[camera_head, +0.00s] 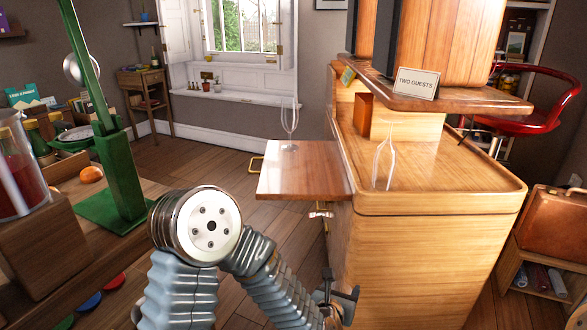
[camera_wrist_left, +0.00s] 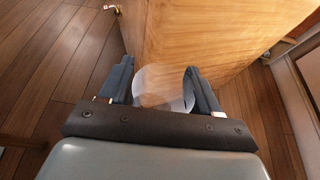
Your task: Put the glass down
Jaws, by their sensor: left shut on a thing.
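My left gripper (camera_head: 338,290) is low beside the front of the wooden counter, below its top. In the left wrist view, the two fingers of my left gripper (camera_wrist_left: 162,88) are shut on a clear round glass (camera_wrist_left: 165,90), with the counter's wooden side showing through it. In the head view I cannot make out this held glass. A tall, thin stemmed glass (camera_head: 289,118) stands upright on the pull-out wooden board (camera_head: 300,178). Another clear, narrow-topped glass piece (camera_head: 384,163) stands on the counter top (camera_head: 450,178). My right gripper is not in view.
A "TWO GUESTS" sign (camera_head: 416,83) stands on the raised ledge above the counter. A red stool (camera_head: 530,115) is behind the counter. The right part of the counter top is bare.

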